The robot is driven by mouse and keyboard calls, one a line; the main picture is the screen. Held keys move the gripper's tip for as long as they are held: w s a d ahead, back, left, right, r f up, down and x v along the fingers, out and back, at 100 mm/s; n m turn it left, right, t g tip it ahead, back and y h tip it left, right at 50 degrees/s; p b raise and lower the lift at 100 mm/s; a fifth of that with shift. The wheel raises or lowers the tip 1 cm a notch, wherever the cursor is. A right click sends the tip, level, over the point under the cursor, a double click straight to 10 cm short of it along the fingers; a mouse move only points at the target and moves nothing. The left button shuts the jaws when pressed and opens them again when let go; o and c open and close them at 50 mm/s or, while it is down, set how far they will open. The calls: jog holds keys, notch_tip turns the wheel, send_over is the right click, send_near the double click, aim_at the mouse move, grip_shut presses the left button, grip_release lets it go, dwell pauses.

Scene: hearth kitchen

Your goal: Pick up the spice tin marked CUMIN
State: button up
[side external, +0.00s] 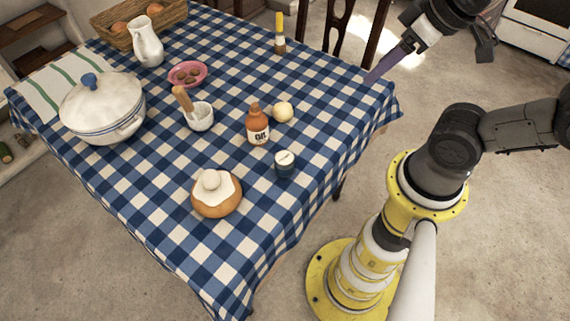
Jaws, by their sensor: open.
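A small dark tin (285,164) with a pale round top stands near the front right edge of the checked tablecloth. Its marking is too small to read, so I cannot tell whether it says CUMIN. No other tin with a readable CUMIN mark shows. My gripper (412,44) is at the top right, beyond the table's right corner and well away from the dark tin. It is open, and a long purplish strip extends from it toward the table corner. I see nothing clearly held in it.
An orange OIL bottle (258,125) and a pale round item (283,112) stand close behind the tin.

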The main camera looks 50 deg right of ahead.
jog(key=o, duration=0.4)
